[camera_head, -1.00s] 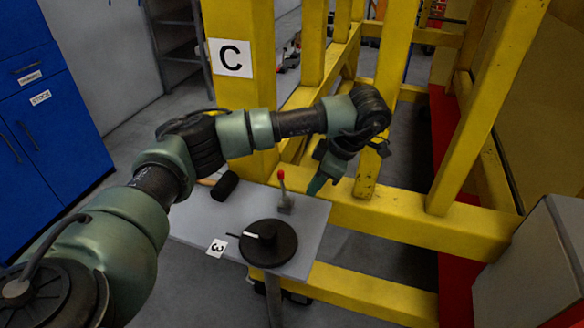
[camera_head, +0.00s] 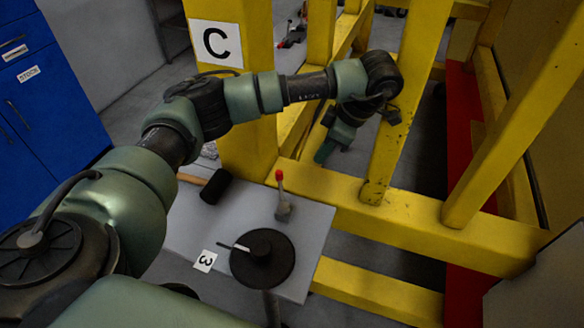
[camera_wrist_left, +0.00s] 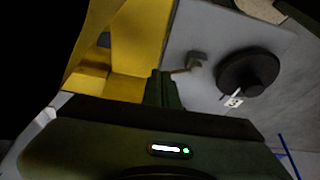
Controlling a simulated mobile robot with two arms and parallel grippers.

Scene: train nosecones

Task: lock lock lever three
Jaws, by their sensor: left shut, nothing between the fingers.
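The lock lever (camera_head: 283,210) is a small grey clamp with an upright, red-tipped handle. It stands on the grey plate (camera_head: 312,230) that bears a white tag with a 3 (camera_head: 205,261). My left gripper (camera_head: 324,152) is shut and empty, pointing down behind and to the right of the lever, apart from it in the head view. In the left wrist view the shut fingers (camera_wrist_left: 163,88) show close to the lever (camera_wrist_left: 194,62); whether they touch it I cannot tell. My right gripper is not in view.
A black round disc (camera_head: 275,268) with a knob sits at the plate's front. A black-headed mallet (camera_head: 215,187) lies at its back left. Yellow beams (camera_head: 400,220) stand behind and right, one with a C sign (camera_head: 215,43). A blue cabinet (camera_head: 50,110) is at far left.

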